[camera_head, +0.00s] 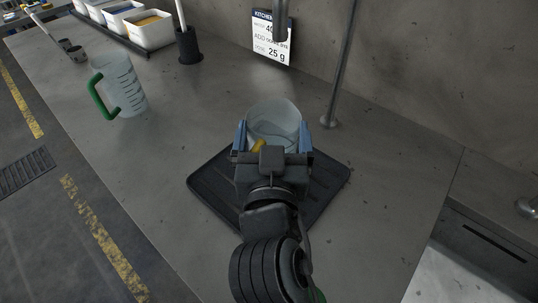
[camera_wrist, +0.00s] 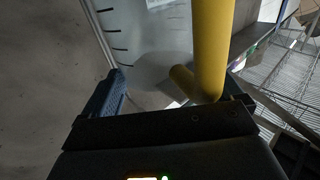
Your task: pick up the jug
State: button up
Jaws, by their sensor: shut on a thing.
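A clear jug (camera_head: 274,115) with a yellow handle (camera_head: 258,146) is at the middle of the head view, over the black ridged mat (camera_head: 205,183). My gripper (camera_head: 273,138) is shut on this jug, with one blue finger on each side of its body. In the wrist view the jug's graduated wall (camera_wrist: 140,35) and yellow handle (camera_wrist: 212,45) fill the space ahead of the fingers. My wrist hides the jug's lower part, so I cannot tell whether it touches the mat. A second clear jug (camera_head: 123,85) with a green handle stands upright at the left on the counter.
White bins (camera_head: 150,30) with coloured contents line the back left. A dark holder (camera_head: 188,45) and a sign (camera_head: 272,38) are by the wall. A thin metal post (camera_head: 330,118) stands right behind the mat. The counter (camera_head: 390,190) right of the mat is clear.

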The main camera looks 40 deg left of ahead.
jog(key=shift+c, duration=2.1)
jog(key=shift+r, duration=0.25)
